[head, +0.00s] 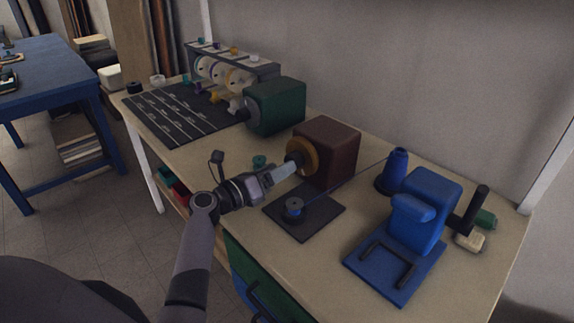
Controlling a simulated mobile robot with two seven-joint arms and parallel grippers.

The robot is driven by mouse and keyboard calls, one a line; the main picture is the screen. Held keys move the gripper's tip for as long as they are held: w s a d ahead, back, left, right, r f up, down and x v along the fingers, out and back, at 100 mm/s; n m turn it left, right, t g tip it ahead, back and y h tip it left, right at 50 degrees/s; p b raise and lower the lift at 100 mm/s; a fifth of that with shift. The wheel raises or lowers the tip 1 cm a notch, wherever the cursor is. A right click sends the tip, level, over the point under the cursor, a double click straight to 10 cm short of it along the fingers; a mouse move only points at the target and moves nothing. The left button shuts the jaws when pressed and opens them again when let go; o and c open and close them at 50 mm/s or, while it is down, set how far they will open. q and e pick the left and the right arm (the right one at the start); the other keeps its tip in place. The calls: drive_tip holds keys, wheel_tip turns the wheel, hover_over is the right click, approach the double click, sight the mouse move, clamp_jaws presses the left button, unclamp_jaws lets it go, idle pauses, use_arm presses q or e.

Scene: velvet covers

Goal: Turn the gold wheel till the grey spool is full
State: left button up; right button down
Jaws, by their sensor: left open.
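The gold wheel (303,153) sits on the left face of a brown box (332,150) on the table. My left gripper (290,166) is open, with its fingertips at the front of the wheel. I cannot tell whether they touch it. A thin thread runs from the spool towards a blue cone of thread (393,170) at the right. My right gripper is out of view.
A blue machine (415,222) stands at the right of the table (460,285). A green box (275,105), a black slotted mat (172,110) and a rack of spools (230,68) stand at the left.

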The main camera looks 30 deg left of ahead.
sight(297, 159)
use_arm(q)
drive_tip(key=shift+x, duration=1.65)
drive_tip(key=c, duration=1.1)
drive_tip(key=shift+o, duration=0.2)
drive_tip(key=shift+m, duration=0.3)
